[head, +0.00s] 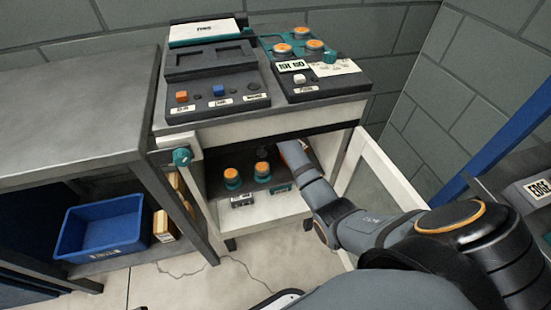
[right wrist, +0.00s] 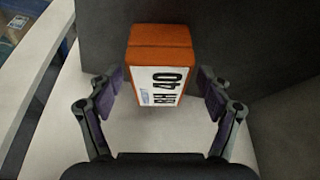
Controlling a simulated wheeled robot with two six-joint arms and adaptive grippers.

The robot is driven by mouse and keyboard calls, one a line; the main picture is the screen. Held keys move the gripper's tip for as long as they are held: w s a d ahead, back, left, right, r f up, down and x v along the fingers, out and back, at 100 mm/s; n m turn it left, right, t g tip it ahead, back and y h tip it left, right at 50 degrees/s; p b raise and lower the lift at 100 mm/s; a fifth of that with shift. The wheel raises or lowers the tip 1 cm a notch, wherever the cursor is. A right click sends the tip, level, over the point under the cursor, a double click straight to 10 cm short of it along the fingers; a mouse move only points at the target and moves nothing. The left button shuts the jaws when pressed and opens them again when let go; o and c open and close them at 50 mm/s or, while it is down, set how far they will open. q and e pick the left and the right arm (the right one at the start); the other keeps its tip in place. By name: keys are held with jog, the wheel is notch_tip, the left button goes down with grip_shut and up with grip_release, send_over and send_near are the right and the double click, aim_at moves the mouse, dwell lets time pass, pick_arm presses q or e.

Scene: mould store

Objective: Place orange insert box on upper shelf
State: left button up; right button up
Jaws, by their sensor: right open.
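The orange insert box (right wrist: 160,42) stands on a pale shelf surface in the right wrist view, with a white label reading "RH 40" on its side. My right gripper (right wrist: 160,80) is open, with one finger on each side of the box and a gap showing at both sides. In the head view my right arm reaches into the lower level of the cart (head: 265,212), and its gripper is mostly hidden there. A bit of orange shows beside it. The cart's upper level (head: 330,112) bears dark consoles. My left gripper is not in view.
Two orange-capped teal knobs (head: 232,178) stand left of my arm on the lower level. A black console (head: 215,85) and a second console with orange knobs (head: 320,83) take up most of the top. A blue bin (head: 100,228) sits under the grey bench at left.

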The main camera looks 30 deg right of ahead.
aim_at(266, 165)
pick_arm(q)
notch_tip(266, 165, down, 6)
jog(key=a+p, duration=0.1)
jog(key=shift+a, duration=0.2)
pick_arm(e)
jog(key=a, duration=0.3)
jog(key=s+a, duration=0.1)
jog(key=a, duration=0.6)
jog(key=shift+s+a+f, duration=0.1)
jog(key=shift+s+a, duration=0.25)
jog(key=shift+s, duration=0.05)
